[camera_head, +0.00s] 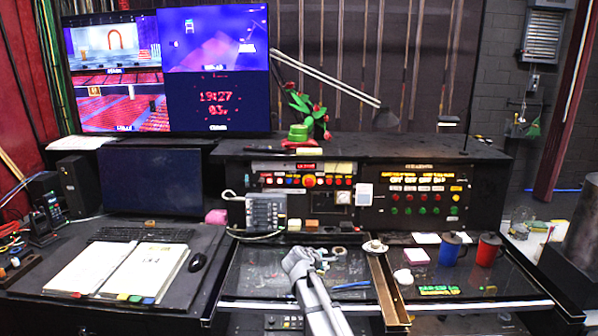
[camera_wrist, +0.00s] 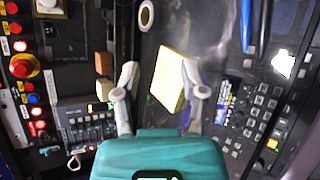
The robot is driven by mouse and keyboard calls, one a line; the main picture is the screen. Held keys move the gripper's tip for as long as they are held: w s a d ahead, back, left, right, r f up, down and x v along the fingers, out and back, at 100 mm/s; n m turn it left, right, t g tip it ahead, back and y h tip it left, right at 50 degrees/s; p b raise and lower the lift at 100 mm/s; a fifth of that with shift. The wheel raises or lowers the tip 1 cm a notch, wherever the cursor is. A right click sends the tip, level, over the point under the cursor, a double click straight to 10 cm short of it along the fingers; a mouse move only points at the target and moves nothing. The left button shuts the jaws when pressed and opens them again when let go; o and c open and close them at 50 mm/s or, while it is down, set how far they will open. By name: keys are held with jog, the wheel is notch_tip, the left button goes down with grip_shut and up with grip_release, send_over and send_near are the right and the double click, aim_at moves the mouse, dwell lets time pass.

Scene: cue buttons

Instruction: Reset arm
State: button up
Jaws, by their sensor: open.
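My gripper (camera_head: 300,258) is over the dark desk surface in the lower middle of the head view, below the button consoles. In the wrist view my gripper (camera_wrist: 160,72) is open, with its two fingers spread apart. A yellow pad (camera_wrist: 173,80) shows between the fingers, beyond the tips; no contact is clear. The cue button panel (camera_head: 300,193) has a large red button (camera_head: 310,181) among smaller ones. This red button also shows at the left of the wrist view (camera_wrist: 24,67). A second panel (camera_head: 415,203) carries rows of red and green buttons.
A grey phone-like unit (camera_head: 266,212) stands left of my arm. Blue (camera_head: 449,249) and red (camera_head: 487,250) mugs stand on the right. A wooden strip (camera_head: 388,290) runs along the desk. An open binder (camera_head: 118,270) and dark monitor (camera_head: 150,181) are at left.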

jog(key=s+d+f+m+g+y, duration=0.2)
jog(key=s+m, duration=0.3)
jog(key=s, duration=0.5)
jog(key=s+d+f+m+g+y+p, duration=0.1)
jog(key=s+d+f+m+g+y, duration=0.1)
jog(key=s+m, duration=0.4)
jog(key=s+d+f+m+g+y, duration=0.2)
jog(key=s+d+f+m+g, duration=0.1)
jog(key=s, duration=1.2)
jog(key=d+m+g, duration=0.1)
jog(key=m+g, duration=0.1)
jog(key=shift+d+f+m+g, duration=0.2)
jog(key=shift+d+m+g, duration=0.1)
jog(key=shift+d+g, duration=0.1)
